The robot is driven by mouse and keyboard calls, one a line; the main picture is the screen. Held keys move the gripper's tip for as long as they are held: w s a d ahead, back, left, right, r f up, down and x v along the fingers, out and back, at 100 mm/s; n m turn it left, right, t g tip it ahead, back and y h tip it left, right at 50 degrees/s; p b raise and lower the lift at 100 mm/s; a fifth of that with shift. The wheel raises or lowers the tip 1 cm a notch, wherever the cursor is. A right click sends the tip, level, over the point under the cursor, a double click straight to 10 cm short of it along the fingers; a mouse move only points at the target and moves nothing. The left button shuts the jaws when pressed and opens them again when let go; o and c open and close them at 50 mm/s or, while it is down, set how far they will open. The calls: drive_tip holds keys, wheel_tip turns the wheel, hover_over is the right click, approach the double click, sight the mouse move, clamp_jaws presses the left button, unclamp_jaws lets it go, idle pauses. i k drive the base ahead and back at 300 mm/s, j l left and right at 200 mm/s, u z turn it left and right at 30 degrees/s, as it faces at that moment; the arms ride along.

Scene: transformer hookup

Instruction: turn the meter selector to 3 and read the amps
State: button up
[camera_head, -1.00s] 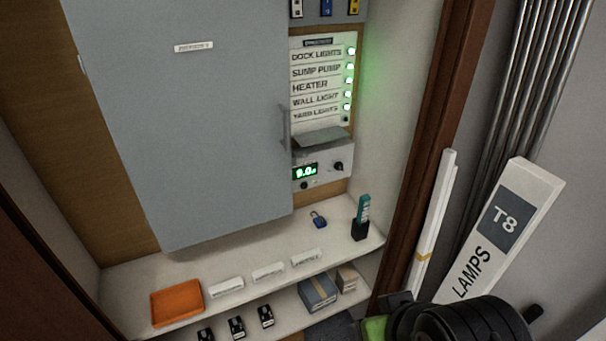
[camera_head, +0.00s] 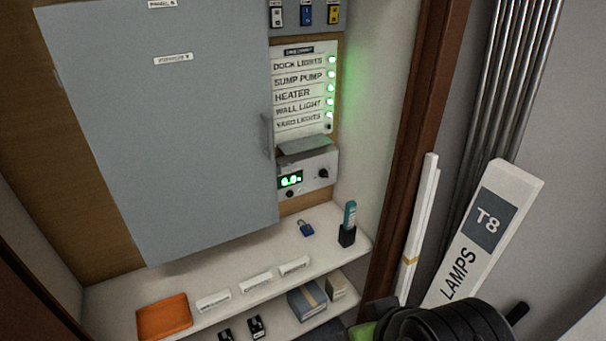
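The meter is a small pale grey box (camera_head: 322,168) on the back wall, under the list of circuit names. Its green lit display (camera_head: 290,180) shows small digits, blurred; they look like 0.0 or 6.0 with a small unit letter. A smaller dark knob or socket (camera_head: 290,193) sits below the display. A black rounded part at the bottom right seems to be my arm. My gripper's fingers do not show.
A large grey cabinet door (camera_head: 165,130) stands left of the meter, its handle near it. A lamp box (camera_head: 485,230) leans at right.

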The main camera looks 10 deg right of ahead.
sight(323, 173)
drive_tip(key=i+j+u, duration=0.15)
drive_tip(key=i+u, duration=0.6)
drive_tip(key=u, duration=0.2)
drive_tip(key=i+j, duration=0.05)
